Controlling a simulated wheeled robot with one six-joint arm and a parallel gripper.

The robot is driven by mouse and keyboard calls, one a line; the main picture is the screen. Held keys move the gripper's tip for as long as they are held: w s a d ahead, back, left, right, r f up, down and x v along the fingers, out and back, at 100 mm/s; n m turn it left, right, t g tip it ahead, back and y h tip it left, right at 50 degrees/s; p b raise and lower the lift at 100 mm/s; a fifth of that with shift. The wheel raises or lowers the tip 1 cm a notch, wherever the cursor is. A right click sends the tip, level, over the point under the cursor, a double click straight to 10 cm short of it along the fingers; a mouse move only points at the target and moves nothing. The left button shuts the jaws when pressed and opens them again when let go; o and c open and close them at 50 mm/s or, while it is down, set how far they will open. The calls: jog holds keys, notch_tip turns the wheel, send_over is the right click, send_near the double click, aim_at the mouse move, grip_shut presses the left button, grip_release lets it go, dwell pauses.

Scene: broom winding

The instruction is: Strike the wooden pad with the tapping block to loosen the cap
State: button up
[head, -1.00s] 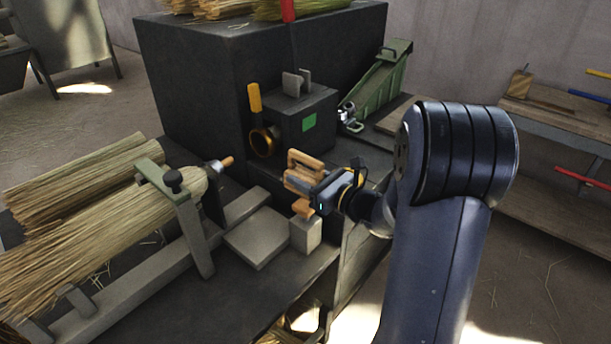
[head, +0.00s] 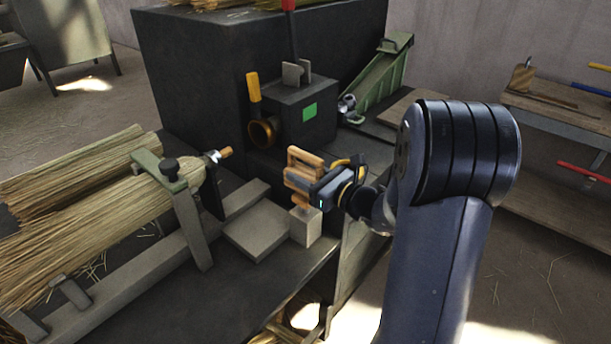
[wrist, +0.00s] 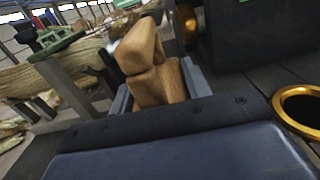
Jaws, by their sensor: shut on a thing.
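My gripper (head: 325,188) is shut on a tan wooden tapping block (head: 303,158), just right of the workbench's middle. In the wrist view the block (wrist: 152,62) stands up between the jaws. Its lower part is close above a small pale upright block (head: 305,229); I cannot tell if they touch. A flat pale slab (head: 257,232) lies just left of that block. I cannot tell which of these two is the wooden pad. A broom's straw bundle (head: 110,225) lies in a clamp at left, with a metal and brown tip (head: 218,155) at its end, perhaps the cap.
A dark machine housing (head: 300,112) with a brass ring (head: 263,133) and yellow handle (head: 254,87) stands behind my gripper. A green chute (head: 385,82) is behind.

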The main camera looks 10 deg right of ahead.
aim_at(305, 160)
jog(key=shift+r+p, duration=0.4)
jog(key=shift+r, duration=0.75)
jog(key=shift+r+p, duration=0.3)
jog(key=shift+r, duration=0.15)
notch_tip(305, 160, down, 8)
jog(key=b, duration=0.7)
jog(key=shift+f+b, duration=0.1)
jog(key=shift+b, duration=0.2)
jog(key=shift+f+b, duration=0.3)
jog(key=shift+f, duration=0.05)
jog(key=shift+c, duration=0.6)
jog(key=shift+r+p, duration=0.2)
jog(key=shift+p, duration=0.1)
